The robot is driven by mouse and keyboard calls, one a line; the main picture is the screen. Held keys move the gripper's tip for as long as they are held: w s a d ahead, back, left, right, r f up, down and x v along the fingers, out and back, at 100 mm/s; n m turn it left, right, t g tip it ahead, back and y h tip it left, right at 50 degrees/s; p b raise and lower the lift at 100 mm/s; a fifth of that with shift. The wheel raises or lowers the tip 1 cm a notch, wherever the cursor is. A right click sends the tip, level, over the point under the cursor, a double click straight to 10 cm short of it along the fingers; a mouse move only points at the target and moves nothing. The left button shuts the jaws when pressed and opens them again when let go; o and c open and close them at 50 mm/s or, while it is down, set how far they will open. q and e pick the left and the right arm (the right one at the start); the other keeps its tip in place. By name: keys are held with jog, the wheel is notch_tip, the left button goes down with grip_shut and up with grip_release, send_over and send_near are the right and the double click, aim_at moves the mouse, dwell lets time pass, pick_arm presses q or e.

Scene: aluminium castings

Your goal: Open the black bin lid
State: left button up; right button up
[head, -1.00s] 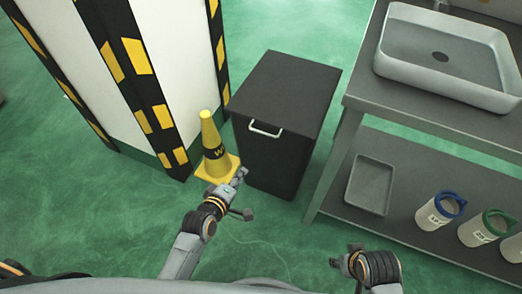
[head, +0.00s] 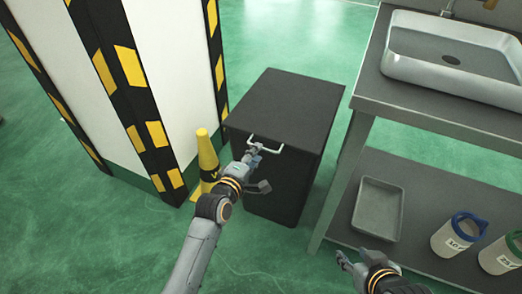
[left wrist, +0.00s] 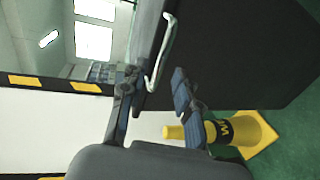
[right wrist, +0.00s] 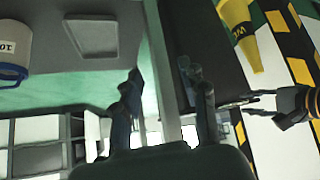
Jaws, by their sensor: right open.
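The black bin (head: 285,165) stands on the floor with its flat black lid (head: 285,100) closed. A pale metal handle (head: 280,147) sticks out at the lid's front edge. My left gripper (head: 253,153) is at the handle's left part in the head view. In the left wrist view, my left gripper (left wrist: 155,100) has its fingers apart, with the end of the handle (left wrist: 161,55) showing between them; contact cannot be told. My right gripper (head: 342,260) is open and empty, low in front of the bench. Its parted fingers (right wrist: 166,100) show in the right wrist view.
A yellow cone (head: 207,155) stands left of the bin, partly hidden by my left arm. A striped pillar (head: 170,60) is behind it. A grey bench (head: 440,115) with a sink (head: 460,60) is close on the right; its lower shelf holds a tray (head: 378,208) and containers (head: 458,232).

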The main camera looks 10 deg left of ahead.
pick_arm(q)
jog(key=shift+b+x, duration=0.6)
jog(key=shift+x, duration=1.65)
pick_arm(e)
jog(key=w+a+r+t+y, duration=0.1)
jog(key=w+a+r+t, duration=0.1)
jog(key=w+r+t, duration=0.1)
jog(key=shift+w+r+t, duration=0.4)
jog(key=shift+w+r, duration=0.35)
jog(key=shift+w, duration=0.5)
pick_arm(q)
grip_shut()
